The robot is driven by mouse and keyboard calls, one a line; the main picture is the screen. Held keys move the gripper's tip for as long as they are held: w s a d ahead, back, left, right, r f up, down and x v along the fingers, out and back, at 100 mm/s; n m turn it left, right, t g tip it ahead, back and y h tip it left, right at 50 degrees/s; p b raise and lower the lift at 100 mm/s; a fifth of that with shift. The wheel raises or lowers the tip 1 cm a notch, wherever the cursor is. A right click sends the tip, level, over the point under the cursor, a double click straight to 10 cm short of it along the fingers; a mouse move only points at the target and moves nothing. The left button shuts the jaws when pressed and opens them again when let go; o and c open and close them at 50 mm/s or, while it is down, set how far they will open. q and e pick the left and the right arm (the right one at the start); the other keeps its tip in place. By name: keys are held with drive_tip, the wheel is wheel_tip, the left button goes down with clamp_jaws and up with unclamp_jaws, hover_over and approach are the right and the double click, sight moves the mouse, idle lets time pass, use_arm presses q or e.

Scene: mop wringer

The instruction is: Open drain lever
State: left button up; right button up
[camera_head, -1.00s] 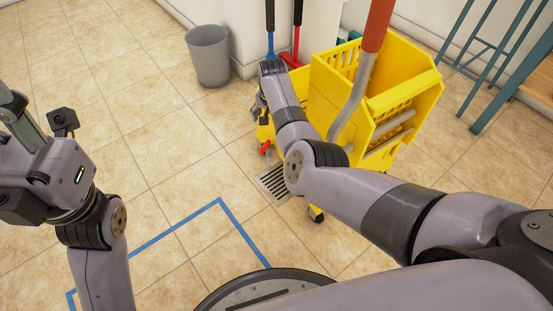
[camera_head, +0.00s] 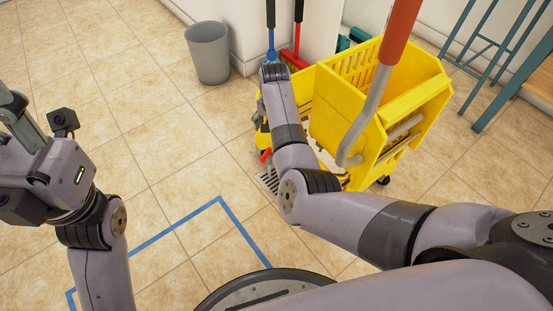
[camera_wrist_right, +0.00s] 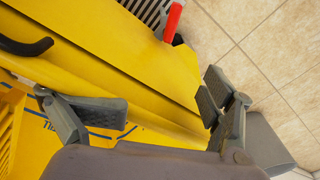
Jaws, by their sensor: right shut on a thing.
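The yellow mop bucket (camera_head: 332,100) stands right of centre in the head view, with a wringer on top. A red lever (camera_head: 266,155) sits low on its near-left side; it also shows at the top of the right wrist view (camera_wrist_right: 174,20). My right gripper (camera_wrist_right: 165,106) has its two fingers on either side of the bucket's yellow wall and is shut on it. The lever is outside the fingers. In the head view my right arm hides most of that gripper. My left gripper (camera_head: 18,112) is at the left edge, partly cut off, away from the bucket.
A floor drain grate (camera_head: 268,183) lies beside the bucket, partly covered. An orange-grip wringer handle (camera_head: 400,32) rises over the bucket. A grey bin (camera_head: 208,53) stands behind left. Blue tape (camera_head: 180,222) marks the floor. A blue-legged stool (camera_head: 500,70) is at right. The left floor is clear.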

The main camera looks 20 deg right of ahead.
drive_tip(key=shift+t, duration=0.3)
drive_tip(key=r, duration=0.2)
drive_tip(key=w+r, duration=0.1)
drive_tip(key=r, duration=0.1)
drive_tip(key=w+r, duration=0.1)
drive_tip(key=r, duration=0.1)
drive_tip(key=shift+r, duration=0.25)
drive_tip(key=c, duration=0.5)
drive_tip(key=shift+w+d+r, duration=0.15)
drive_tip(key=shift+w+r, duration=0.05)
drive_tip(key=shift+r, duration=0.55)
